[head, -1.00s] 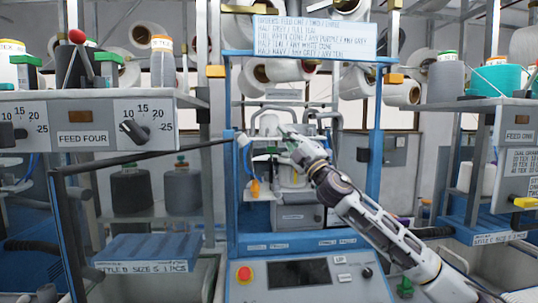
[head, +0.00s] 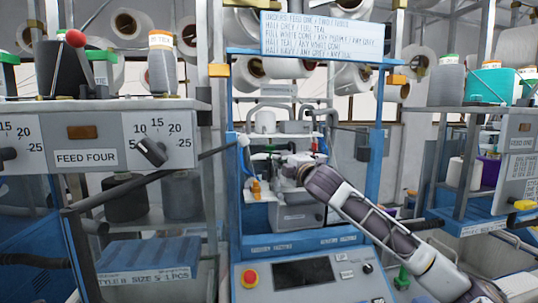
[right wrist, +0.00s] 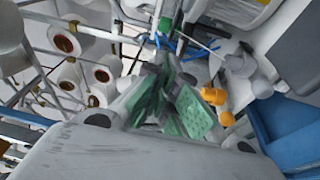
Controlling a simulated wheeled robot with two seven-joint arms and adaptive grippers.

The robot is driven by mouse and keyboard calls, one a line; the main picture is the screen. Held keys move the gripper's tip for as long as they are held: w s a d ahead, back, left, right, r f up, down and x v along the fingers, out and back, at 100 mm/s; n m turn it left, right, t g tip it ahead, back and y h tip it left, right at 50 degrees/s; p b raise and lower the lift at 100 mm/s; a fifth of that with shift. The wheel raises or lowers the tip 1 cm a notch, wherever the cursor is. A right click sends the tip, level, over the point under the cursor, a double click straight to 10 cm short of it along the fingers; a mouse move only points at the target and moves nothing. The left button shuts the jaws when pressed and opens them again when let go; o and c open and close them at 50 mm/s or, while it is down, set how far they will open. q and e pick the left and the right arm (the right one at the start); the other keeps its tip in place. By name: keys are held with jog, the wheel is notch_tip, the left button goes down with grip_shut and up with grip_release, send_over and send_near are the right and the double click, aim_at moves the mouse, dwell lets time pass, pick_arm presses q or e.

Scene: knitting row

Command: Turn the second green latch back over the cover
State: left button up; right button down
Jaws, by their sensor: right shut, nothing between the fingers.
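My right gripper (head: 288,162) reaches into the blue-framed machine (head: 232,130) from the right and points away from the head camera, so its fingers are mostly hidden there. In the right wrist view its green textured finger pads (right wrist: 168,100) are close together, with nothing seen between them. Small green parts (head: 269,149) show just left of the gripper in the head view; I cannot tell which is the second latch or how it is turned. The cover cannot be made out clearly. My left gripper is not in view.
An orange part (head: 255,188) hangs at the machine's left side; orange pieces (right wrist: 214,96) also show close to the fingers in the right wrist view. A control panel with a red button (head: 249,278) is below. Shelves with the FEED FOUR panel (head: 85,158) stand at left.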

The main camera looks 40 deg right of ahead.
jog(key=shift+a+f, duration=0.2)
jog(key=shift+f, duration=0.35)
jog(key=shift+w, duration=0.15)
jog(key=p, duration=0.5)
send_near(270, 151)
jog(key=shift+w+a, duration=1.35)
jog(key=shift+w, duration=0.1)
jog(key=shift+w+d+f+p, duration=0.1)
jog(key=shift+w+d+p, duration=0.4)
jog(key=shift+d, duration=0.35)
jog(key=shift+w+d+f+p, duration=0.1)
jog(key=shift+w+d+p, duration=0.25)
jog(key=shift+w+d, duration=0.35)
jog(key=shift+s+d+f, duration=0.1)
jog(key=shift+s+d, duration=0.15)
jog(key=shift+d, duration=0.05)
